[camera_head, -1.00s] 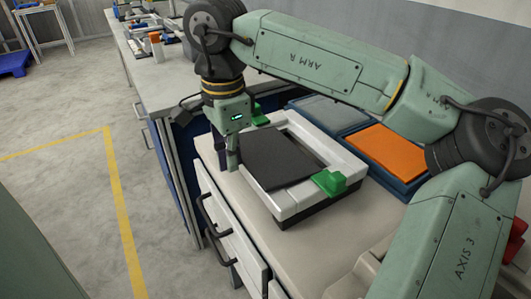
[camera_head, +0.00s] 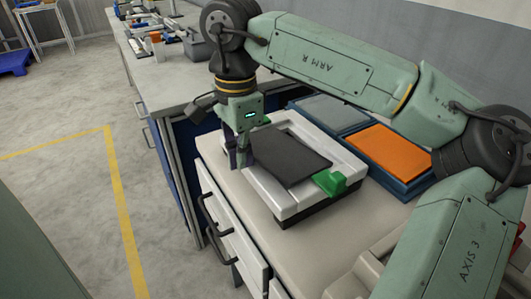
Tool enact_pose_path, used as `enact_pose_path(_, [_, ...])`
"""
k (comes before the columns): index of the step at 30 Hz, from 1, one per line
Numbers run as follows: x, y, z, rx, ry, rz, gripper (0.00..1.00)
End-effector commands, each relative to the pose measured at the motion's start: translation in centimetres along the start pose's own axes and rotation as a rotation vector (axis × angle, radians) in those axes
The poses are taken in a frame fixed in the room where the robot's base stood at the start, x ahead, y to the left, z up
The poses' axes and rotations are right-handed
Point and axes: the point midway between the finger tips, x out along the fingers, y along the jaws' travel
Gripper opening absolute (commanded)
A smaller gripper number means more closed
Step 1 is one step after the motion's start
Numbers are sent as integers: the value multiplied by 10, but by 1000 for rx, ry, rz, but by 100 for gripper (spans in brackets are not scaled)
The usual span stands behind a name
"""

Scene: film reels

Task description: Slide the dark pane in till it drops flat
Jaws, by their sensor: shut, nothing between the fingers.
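The dark pane (camera_head: 288,158) lies over the opening of a white frame (camera_head: 292,203) on the bench. Its right end reaches the green clip (camera_head: 330,183) at the frame's near right side; whether it lies under the clip, I cannot tell. The pane looks slightly raised from the frame, not clearly flat. My gripper (camera_head: 243,162) is shut and empty, pointing down at the pane's left edge, touching or very close to it. A second green clip (camera_head: 263,119) at the back left is partly hidden behind my gripper.
Behind the frame stand blue trays, one with a grey sheet (camera_head: 328,112) and one with an orange sheet (camera_head: 390,149). A drawer with a black handle (camera_head: 220,230) is below the bench's left edge. The bench top in front of the frame is clear.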

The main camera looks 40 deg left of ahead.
Motion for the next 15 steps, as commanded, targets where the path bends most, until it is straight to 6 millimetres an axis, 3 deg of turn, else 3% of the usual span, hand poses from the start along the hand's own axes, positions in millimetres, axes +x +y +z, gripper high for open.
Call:
enact_pose_path(1, [1, -4, -13, 29, 21, -13, 0])
enact_pose_path(15, [1, -4, -3, 26, 18, -12, 0])
